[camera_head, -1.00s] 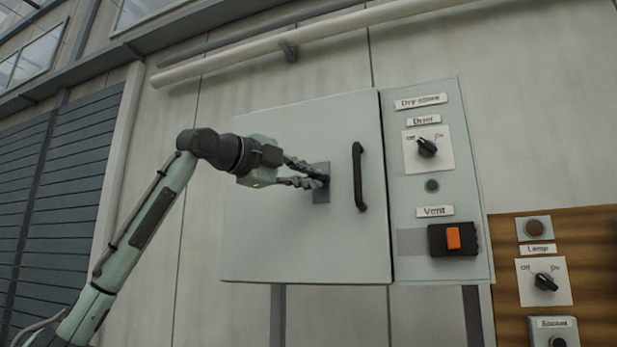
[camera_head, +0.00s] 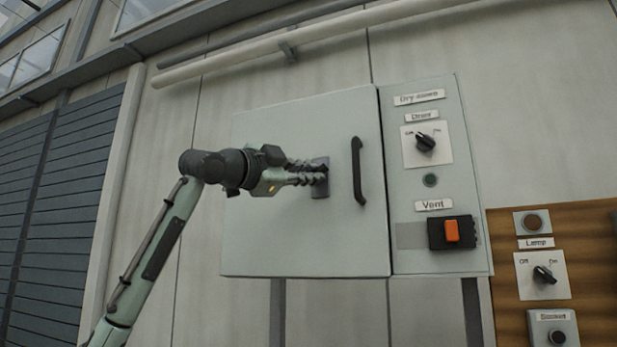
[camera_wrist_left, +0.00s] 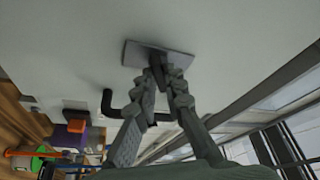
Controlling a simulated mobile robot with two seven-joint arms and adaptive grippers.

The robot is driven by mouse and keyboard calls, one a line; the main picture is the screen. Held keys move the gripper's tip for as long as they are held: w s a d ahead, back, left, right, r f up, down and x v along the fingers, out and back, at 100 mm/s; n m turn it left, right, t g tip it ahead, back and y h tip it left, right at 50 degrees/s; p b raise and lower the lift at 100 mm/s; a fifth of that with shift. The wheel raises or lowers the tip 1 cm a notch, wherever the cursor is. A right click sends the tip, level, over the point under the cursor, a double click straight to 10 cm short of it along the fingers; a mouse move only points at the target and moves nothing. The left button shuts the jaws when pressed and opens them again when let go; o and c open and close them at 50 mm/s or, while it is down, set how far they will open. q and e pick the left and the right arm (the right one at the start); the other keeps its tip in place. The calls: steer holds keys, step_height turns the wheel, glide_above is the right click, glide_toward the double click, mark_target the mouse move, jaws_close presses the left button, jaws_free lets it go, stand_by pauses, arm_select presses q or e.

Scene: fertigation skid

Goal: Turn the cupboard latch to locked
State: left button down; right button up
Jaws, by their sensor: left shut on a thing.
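The cupboard (camera_head: 285,235) is a pale grey-green box on the wall with its door shut. The latch sits on a dark square plate (camera_head: 321,190) on the door, left of the black bar handle (camera_head: 358,172). My left gripper (camera_head: 318,178) comes in from the left and is shut on the latch, its fingers one above the other. In the left wrist view the left gripper (camera_wrist_left: 168,85) has its fingertips on both sides of the dark latch (camera_wrist_left: 157,62), in front of its plate (camera_wrist_left: 150,50). The fingers hide most of the latch. My right gripper is not in view.
Right of the door is a panel with a black rotary knob (camera_head: 425,142), a small round green lamp (camera_head: 430,180) and an orange rocker switch (camera_head: 452,231). A wooden board (camera_head: 590,235) at the lower right carries another knob (camera_head: 543,275). The wall left of the cupboard is clear.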

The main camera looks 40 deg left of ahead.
arm_select(q)
steer(key=n+y, duration=0.2)
steer(key=n, duration=0.3)
steer(key=n+t+y+b, duration=0.1)
steer(key=n+y, duration=0.1)
steer(key=n, duration=0.3)
steer(key=n+y+b, duration=0.1)
steer(key=n+y, duration=0.2)
steer(key=n, duration=0.2)
steer(key=shift+w+d+f+n+t, duration=0.15)
steer(key=shift+d+f+n+t, duration=0.15)
steer(key=shift+d+t, duration=0.1)
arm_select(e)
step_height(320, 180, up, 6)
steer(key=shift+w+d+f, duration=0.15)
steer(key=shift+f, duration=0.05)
arm_select(q)
steer(key=shift+r+n+y, duration=0.1)
steer(key=shift+n+y, duration=0.2)
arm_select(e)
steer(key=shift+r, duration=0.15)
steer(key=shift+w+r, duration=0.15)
arm_select(q)
steer(key=c, duration=1.6)
jaws_free()
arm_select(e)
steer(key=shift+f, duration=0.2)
